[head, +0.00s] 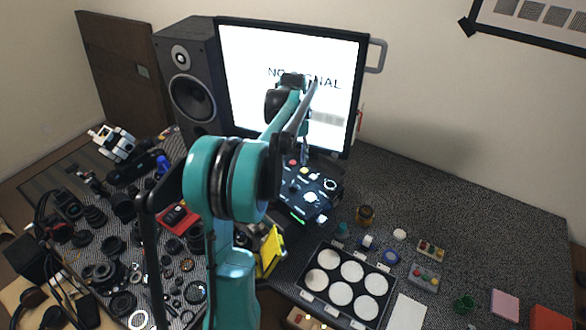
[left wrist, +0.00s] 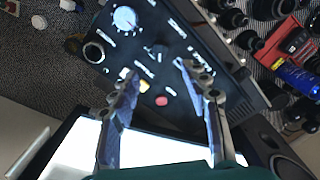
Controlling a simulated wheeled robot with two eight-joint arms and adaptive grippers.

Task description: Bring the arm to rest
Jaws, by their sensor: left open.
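My left arm (head: 236,180), teal and black, rises through the middle of the head view and reaches forward in front of the monitor. My left gripper (left wrist: 157,72) is open and empty in the left wrist view. Its two fingers are spread above a black control box (left wrist: 150,45) with a dial, a red button and several switches. The same box shows in the head view (head: 318,188) below the end of the arm. The arm itself partly hides the gripper there. My right gripper is in neither view.
A monitor (head: 262,50) reading "NO SIGNAL" and a speaker (head: 190,85) stand behind. Lens parts crowd the desk at left. A black tray (head: 312,285) with white discs, small containers and coloured pads lie at right. The back right desk (head: 470,205) is clear.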

